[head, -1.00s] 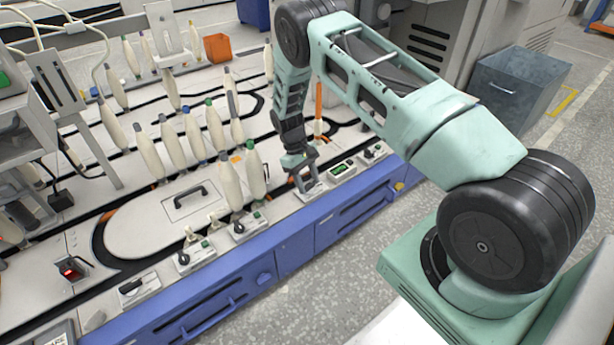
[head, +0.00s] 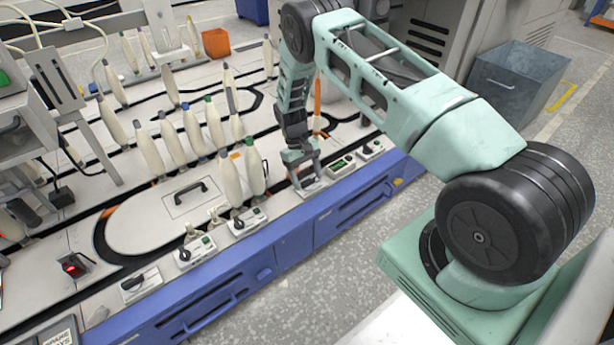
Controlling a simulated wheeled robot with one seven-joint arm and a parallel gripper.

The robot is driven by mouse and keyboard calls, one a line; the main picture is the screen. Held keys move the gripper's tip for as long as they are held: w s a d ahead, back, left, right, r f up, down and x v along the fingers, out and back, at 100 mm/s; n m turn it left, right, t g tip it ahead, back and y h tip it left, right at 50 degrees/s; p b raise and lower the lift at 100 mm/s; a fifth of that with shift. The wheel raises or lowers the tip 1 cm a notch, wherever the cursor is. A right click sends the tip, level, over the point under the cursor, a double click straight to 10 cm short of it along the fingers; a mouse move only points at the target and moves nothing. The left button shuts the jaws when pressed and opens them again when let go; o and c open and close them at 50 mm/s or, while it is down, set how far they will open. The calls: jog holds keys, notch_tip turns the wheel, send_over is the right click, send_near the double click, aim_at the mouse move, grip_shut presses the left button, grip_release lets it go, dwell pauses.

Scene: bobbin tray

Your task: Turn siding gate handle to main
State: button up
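My gripper (head: 305,180) points down at a small white control box (head: 316,188) on the front edge of the machine deck, in the head view. Its fingers are at or just above the box and hide any handle on it; I cannot tell whether they touch or hold one. Other boxes with dark turn handles stand along the same edge: one at the front left (head: 142,285), two in the middle (head: 195,251) (head: 248,221), and one right of my gripper (head: 371,150). Labels are too small to read, so I cannot tell which is the siding gate's.
A box with a green display (head: 341,166) stands just right of my gripper. Tall cream bobbins (head: 254,170) stand close on its left, and an orange-topped post (head: 317,100) behind it. A flat panel with a black grip (head: 190,192) lies left. Blue drawers (head: 350,215) front the machine.

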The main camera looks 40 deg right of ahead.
jog(key=p+v, duration=0.4)
jog(key=v, duration=1.3)
jog(key=shift+r, duration=0.15)
jog(key=shift+w, duration=0.1)
jog(key=s+a+r+n+t, duration=0.1)
jog(key=s+a+r+n, duration=0.1)
jog(key=s+a+r, duration=0.7)
jog(key=s+a+r+n+t, duration=0.1)
jog(key=s+a+r, duration=0.3)
jog(key=a+r, duration=0.65)
jog(key=s+a+r+n+t, duration=0.1)
jog(key=s+a+n, duration=0.15)
jog(key=s, duration=1.05)
jog(key=s+a+r+n+t, duration=0.15)
jog(key=s+a, duration=0.25)
jog(key=s, duration=0.8)
notch_tip(320, 180, up, 28)
jog(key=p, duration=2.9)
jog(key=shift+a+y, duration=0.25)
jog(key=shift+y, duration=0.05)
